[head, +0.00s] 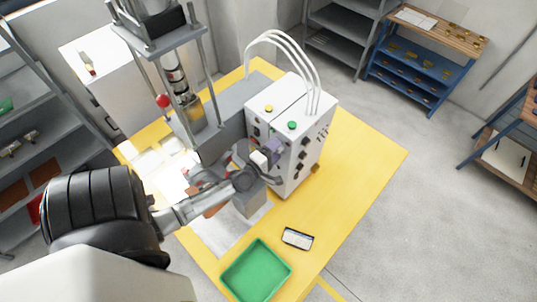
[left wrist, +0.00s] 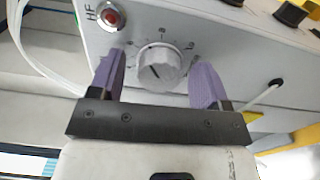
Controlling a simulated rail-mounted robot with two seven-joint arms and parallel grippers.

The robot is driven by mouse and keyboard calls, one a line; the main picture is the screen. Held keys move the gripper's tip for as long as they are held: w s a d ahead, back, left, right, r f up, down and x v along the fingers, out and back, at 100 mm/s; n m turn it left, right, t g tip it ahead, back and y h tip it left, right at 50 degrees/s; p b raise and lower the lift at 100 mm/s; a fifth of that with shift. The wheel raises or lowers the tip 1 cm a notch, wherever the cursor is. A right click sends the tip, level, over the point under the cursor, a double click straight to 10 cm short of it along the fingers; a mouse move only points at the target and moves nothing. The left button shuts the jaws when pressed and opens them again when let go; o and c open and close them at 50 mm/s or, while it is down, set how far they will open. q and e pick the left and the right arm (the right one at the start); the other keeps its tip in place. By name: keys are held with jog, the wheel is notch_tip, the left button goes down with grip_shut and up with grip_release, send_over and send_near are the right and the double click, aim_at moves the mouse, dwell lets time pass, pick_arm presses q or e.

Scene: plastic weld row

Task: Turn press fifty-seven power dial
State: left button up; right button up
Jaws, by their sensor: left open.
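The press (head: 210,135) stands on a yellow table, with its white control box (head: 293,165) on the right side. My left gripper (head: 274,147) is at the box's front panel, with its purple fingers pointing at it. In the left wrist view a round whitish-grey dial (left wrist: 161,66) with a dark pointer line and scale marks lies between the fingers. The fingers are open, with a gap on each side of the dial; how deep they reach around it I cannot tell. The gripper hides the dial in the head view. My right gripper is not in view.
A red HF lamp (left wrist: 111,18) is left of the dial, and a toggle lever (left wrist: 266,92) is to its right. Black knobs (left wrist: 291,13) are further right. A green tray (head: 256,271) and a small white-faced item (head: 297,239) lie on the table (head: 365,150).

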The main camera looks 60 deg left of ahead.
pick_arm(q)
jog(key=b+v, duration=0.3)
jog(key=v, duration=0.9)
jog(key=shift+s+b, duration=0.15)
jog(key=shift+b, duration=0.25)
jog(key=shift+s+d, duration=0.25)
jog(key=shift+s, duration=0.4)
jog(key=w+d+f+m+g+h, duration=0.2)
jog(key=d+m+g+h, duration=0.3)
jog(key=d+m+h, duration=0.85)
jog(key=s+d+m+g+y, duration=0.6)
jog(key=s+m+g+y, duration=0.1)
jog(key=m, duration=0.4)
jog(key=shift+s+g, duration=0.25)
jog(key=shift+g, duration=0.45)
